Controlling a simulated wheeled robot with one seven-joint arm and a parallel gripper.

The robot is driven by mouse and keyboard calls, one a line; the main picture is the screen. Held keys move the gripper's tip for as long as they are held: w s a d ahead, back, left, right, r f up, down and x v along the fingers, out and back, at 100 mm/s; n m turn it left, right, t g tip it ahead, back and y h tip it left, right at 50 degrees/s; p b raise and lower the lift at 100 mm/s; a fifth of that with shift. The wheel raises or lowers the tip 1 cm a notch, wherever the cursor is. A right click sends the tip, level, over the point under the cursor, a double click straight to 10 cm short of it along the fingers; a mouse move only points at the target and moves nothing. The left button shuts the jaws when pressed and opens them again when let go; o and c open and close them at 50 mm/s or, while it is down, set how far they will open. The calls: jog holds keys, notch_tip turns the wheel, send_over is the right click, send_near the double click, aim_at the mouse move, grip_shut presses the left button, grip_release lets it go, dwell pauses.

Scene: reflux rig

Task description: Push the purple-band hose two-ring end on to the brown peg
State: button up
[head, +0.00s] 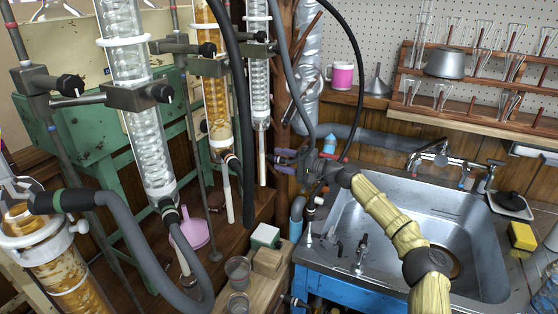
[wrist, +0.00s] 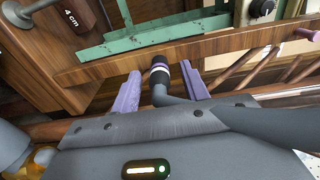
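The purple-band hose end (wrist: 160,72), dark with purple and white rings, lies between my gripper's two purple fingers in the wrist view. Gaps show between it and both fingers. My gripper (wrist: 161,68) is open; in the head view my gripper (head: 279,161) is by the wooden post, left of the sink. The grey hose (wrist: 255,117) bends across my gripper to the right. The hose end points at a wooden board (wrist: 190,48). Several brown rods, one nearest the hose (wrist: 232,77), stand to the right; I cannot tell which is the brown peg.
In the head view, glass condensers (head: 140,125) and a green frame (head: 80,120) stand left. A sink (head: 345,225) is right, and hoses hang near my gripper.

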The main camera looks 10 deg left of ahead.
jog(key=v, duration=1.7)
jog(key=shift+d+p, duration=0.2)
jog(key=shift+p, duration=0.2)
